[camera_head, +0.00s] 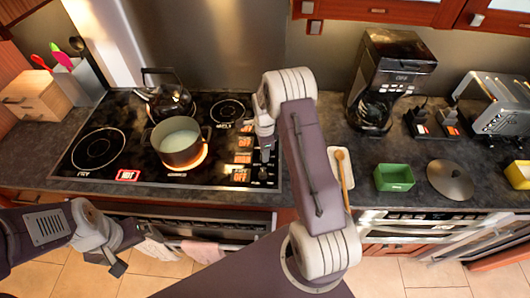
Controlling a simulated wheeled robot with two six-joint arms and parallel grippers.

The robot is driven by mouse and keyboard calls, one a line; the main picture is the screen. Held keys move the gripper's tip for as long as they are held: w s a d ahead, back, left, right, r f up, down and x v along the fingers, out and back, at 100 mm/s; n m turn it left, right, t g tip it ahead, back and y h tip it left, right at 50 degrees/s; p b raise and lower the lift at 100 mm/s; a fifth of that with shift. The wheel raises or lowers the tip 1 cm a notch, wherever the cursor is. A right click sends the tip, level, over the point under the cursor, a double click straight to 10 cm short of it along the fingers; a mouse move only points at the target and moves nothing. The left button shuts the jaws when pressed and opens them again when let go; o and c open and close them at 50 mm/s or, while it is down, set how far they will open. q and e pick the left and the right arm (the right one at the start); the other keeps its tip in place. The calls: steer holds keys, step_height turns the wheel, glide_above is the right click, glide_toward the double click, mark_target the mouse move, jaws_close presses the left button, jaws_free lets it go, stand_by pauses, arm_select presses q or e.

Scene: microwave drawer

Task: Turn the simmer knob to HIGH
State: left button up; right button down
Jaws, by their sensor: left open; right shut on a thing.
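The black cooktop (75,178) has a column of knobs along its right side, beside small orange-lit displays (242,158). My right gripper (265,150) points down over this column and is shut on a knob, which its fingers mostly hide. I cannot read which knob is the simmer one, nor its setting. A lower knob (262,175) stands free below the gripper. A dark pot (180,142) with pale liquid sits on a glowing burner. My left gripper (116,252) is open and empty, low in front of the oven, away from the cooktop.
A black kettle (168,100) stands behind the pot. Right of my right arm are a wooden spoon (343,168), a green box (394,178), a lid (450,180), a coffee maker (385,80) and a toaster (498,105). A red sign (128,175) is lit near the front-left burner.

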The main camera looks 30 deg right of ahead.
steer(key=shift+a, duration=0.1)
steer(key=c, duration=1.3)
jaws_free()
steer(key=shift+o, duration=0.8)
steer(key=shift+a, duration=0.1)
steer(key=shift+w+r, duration=0.1)
steer(key=shift+r, duration=0.3)
step_height(320, 180, up, 8)
steer(key=shift+f+b, duration=0.1)
steer(key=shift+b, duration=0.75)
steer(key=shift+r, duration=0.25)
